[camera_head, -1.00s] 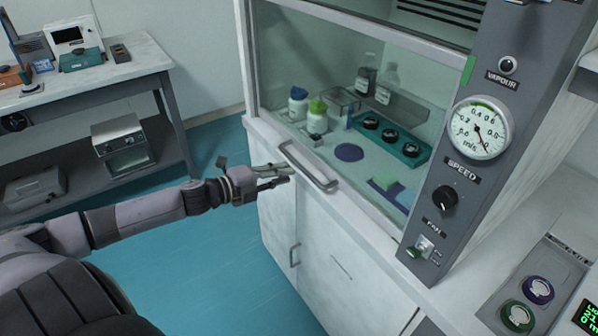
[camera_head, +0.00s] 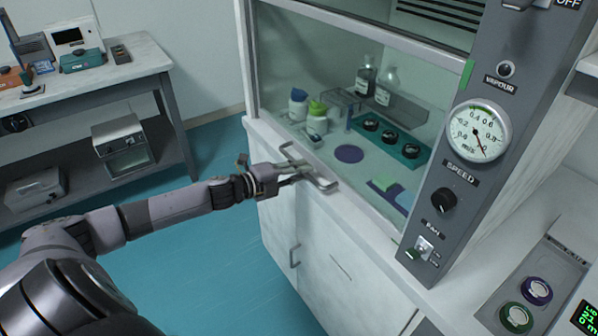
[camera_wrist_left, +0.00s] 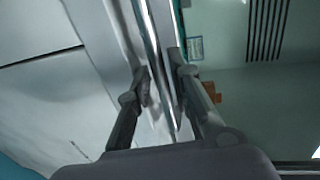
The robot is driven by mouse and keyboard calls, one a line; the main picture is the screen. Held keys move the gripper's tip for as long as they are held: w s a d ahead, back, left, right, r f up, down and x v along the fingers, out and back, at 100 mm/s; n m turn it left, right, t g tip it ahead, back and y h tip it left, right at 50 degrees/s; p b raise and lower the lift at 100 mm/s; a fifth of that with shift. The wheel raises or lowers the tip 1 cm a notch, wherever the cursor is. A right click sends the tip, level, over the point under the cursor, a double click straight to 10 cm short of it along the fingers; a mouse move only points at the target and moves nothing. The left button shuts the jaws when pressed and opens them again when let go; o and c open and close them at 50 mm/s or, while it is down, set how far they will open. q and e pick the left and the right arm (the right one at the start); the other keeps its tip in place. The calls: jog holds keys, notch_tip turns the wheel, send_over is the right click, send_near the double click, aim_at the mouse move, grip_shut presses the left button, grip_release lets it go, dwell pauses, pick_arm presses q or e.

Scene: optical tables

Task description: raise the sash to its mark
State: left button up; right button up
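The fume hood's glass sash (camera_head: 300,65) is down, with its lower edge close to the worktop sill. Its metal bar handle (camera_head: 326,185) is on the front of that edge, partly hidden by my left gripper (camera_head: 307,169). In the left wrist view the handle bar (camera_wrist_left: 153,45) runs between the two fingers of the left gripper (camera_wrist_left: 160,72), which are apart, one on each side. I cannot tell whether either finger touches it. A green strip (camera_head: 467,74) on the hood's right post may be the mark. My right gripper is out of view.
Behind the glass stand bottles (camera_head: 366,80), a teal tray (camera_head: 411,154) and a purple disc (camera_head: 349,154). The grey control post (camera_head: 466,150) with a dial (camera_head: 479,132) is at the right. White cupboard doors (camera_head: 335,255) are below; open floor lies left.

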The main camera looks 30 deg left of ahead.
pick_arm(q)
grip_shut()
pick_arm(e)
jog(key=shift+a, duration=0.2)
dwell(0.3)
